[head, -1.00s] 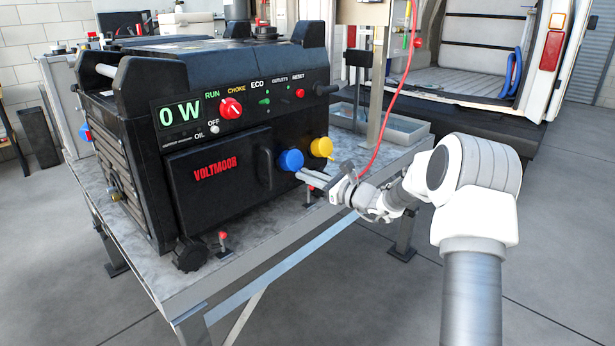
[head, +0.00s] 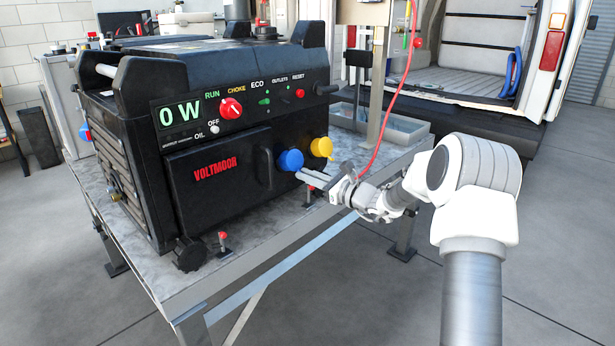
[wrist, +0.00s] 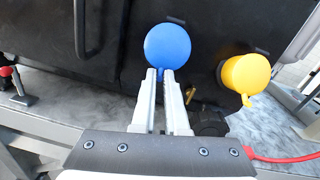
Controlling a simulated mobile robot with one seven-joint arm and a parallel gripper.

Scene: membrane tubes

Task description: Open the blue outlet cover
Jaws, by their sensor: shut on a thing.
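The blue outlet cover (head: 290,160) is a round cap low on the front face of the black generator (head: 218,165), right of its panel handle. It looks closed against the face. In the wrist view the blue cover (wrist: 168,47) is just beyond my fingertips. My gripper (head: 300,174) reaches in from the right, at the cover's lower edge. In the wrist view my gripper (wrist: 160,74) has its fingers close together on a small blue tab at the bottom of the cover. The tab is mostly hidden between the fingertips.
A yellow cover (head: 322,147) sits right beside the blue one. Small red-topped toggle clamps (head: 223,240) stand on the metal table (head: 240,255) in front. A red cable (head: 392,100) hangs near my wrist. The floor in front of the table is clear.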

